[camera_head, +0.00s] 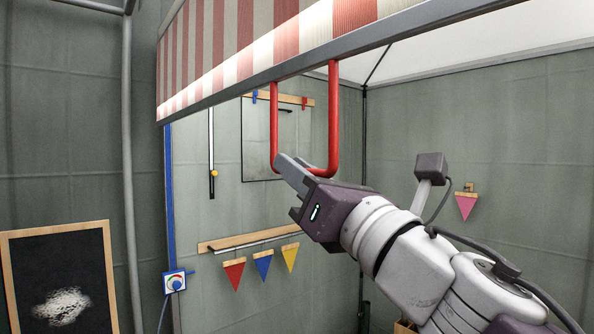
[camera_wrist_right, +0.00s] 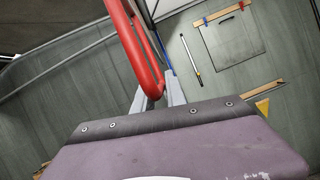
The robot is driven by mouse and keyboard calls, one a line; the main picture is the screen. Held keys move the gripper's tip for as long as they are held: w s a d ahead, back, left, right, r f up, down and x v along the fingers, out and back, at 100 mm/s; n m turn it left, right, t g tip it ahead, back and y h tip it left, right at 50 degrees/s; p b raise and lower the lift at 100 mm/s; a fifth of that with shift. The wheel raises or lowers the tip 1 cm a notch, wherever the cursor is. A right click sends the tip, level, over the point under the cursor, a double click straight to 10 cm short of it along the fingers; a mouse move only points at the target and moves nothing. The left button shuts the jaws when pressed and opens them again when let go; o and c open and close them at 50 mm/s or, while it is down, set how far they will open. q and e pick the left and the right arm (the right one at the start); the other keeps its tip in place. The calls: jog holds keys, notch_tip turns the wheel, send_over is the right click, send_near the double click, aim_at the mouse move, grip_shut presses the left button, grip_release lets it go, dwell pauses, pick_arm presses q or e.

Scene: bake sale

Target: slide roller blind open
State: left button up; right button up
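The roller blind (camera_head: 262,47) is striped red and white, with a grey bar (camera_head: 228,92) along its lower edge. A red U-shaped handle (camera_head: 333,115) hangs from that bar; it also shows in the right wrist view (camera_wrist_right: 133,45). My right gripper (camera_head: 285,166) is at the lower left corner of the handle. In the wrist view its fingers (camera_wrist_right: 156,96) lie close on either side of the red handle, with little gap, and appear shut on it. The fingers hide part of the handle's bottom. My left gripper is not in view.
A chalkboard (camera_head: 60,275) stands at lower left beside a grey pole (camera_head: 128,160). A blue-edged post (camera_head: 169,200) carries a dial box (camera_head: 174,281). Pennants hang from a wooden rail (camera_head: 250,238) on the back wall, behind my arm. Open space lies below the blind.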

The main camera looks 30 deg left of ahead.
jog(key=shift+o, duration=0.8)
jog(key=b+v, duration=0.3)
jog(key=v, duration=0.6)
